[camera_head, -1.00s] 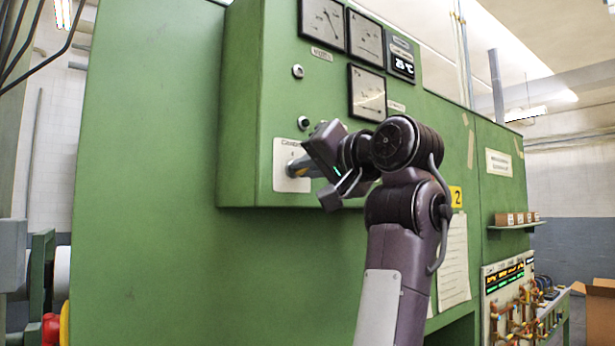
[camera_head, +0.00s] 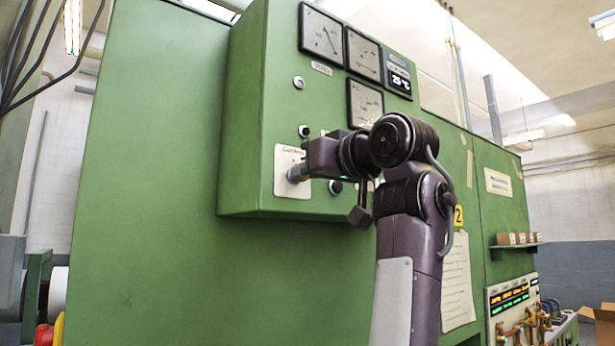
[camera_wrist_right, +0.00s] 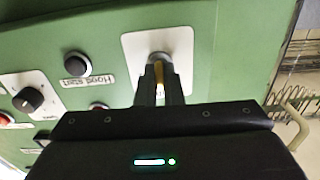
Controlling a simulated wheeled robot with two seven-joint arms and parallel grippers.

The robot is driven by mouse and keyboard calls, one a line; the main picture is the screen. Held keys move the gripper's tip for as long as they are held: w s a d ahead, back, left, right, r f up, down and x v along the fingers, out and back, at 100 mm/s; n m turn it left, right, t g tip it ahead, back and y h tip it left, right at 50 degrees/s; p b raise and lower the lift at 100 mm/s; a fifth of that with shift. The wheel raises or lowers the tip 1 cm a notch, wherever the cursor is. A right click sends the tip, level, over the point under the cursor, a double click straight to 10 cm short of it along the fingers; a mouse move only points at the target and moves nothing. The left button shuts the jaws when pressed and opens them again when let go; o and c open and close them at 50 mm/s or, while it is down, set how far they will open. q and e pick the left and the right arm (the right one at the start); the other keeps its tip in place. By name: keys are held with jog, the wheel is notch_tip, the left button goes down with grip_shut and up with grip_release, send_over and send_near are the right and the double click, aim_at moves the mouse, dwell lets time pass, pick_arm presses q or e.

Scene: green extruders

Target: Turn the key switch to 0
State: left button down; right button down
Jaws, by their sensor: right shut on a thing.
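The key switch (camera_head: 294,174) sits on a white plate (camera_head: 288,158) at the lower left of the green control box. It also shows in the right wrist view (camera_wrist_right: 158,60) on its white plate, with a yellowish part between the fingers. My right gripper (camera_head: 304,172) reaches it from the right, and its fingers (camera_wrist_right: 160,85) are shut on the key switch. The gripper body hides part of the switch and plate, and I cannot read the switch's position. My left gripper is not in view.
The green control box (camera_head: 245,120) carries dial gauges (camera_head: 322,34) and a temperature display (camera_head: 399,79). A black button (camera_wrist_right: 76,64) and a black knob (camera_wrist_right: 28,100) are near the switch. A shelf with small boxes (camera_head: 517,239) stands out at the right.

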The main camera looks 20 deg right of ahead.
dwell(0.4)
jog(key=c, duration=1.6)
grip_release()
jog(key=shift+o, duration=0.2)
jog(key=b+v, duration=0.4)
jog(key=v, duration=0.3)
jog(key=shift+s, duration=0.25)
jog(key=shift+d, duration=0.1)
